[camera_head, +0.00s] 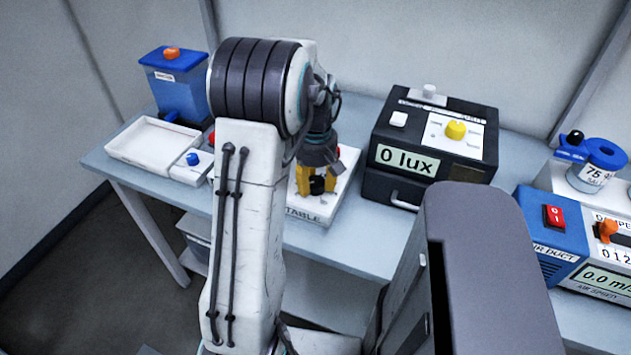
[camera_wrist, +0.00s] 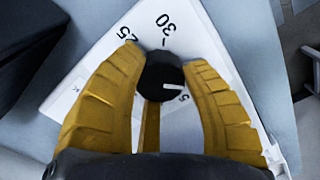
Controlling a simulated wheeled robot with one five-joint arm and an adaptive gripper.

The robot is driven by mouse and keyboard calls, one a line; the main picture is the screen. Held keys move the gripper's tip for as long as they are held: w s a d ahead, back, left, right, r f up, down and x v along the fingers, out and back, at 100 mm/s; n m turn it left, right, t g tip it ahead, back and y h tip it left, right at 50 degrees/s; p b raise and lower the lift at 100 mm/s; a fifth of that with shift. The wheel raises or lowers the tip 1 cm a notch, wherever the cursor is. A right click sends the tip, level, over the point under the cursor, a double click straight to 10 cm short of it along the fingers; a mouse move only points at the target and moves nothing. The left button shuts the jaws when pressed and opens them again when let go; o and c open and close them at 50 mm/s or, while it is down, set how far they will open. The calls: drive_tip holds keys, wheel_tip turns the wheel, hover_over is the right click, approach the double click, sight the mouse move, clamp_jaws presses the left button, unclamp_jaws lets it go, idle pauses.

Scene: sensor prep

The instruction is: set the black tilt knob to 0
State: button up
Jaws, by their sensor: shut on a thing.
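The black tilt knob (camera_wrist: 163,75) sits on a white panel (camera_wrist: 95,75) and carries a white pointer line. In the wrist view the line points right, towards a small printed 5; marks reading 25 and -30 are printed beyond the knob. My gripper (camera_wrist: 161,68) has its yellow fingers closed on either side of the knob. No 0 mark is readable; my gripper covers part of the dial.
A black box (camera_head: 405,187) reading 0 lux, with a yellow knob (camera_head: 456,130), stands right of the white box. A white tray (camera_head: 150,160) and a blue container (camera_head: 180,95) stand left. A blue fan unit (camera_head: 550,235) with a red switch is far right.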

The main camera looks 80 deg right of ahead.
sight(316, 182)
drive_tip(key=shift+a+f, duration=0.15)
idle(0.3)
drive_tip(key=o, duration=1.2)
drive_tip(key=shift+o, duration=0.2)
drive_tip(key=shift+r, duration=0.2)
wheel_tip(316, 182, up, 12)
drive_tip(key=shift+f, duration=0.1)
idle(0.3)
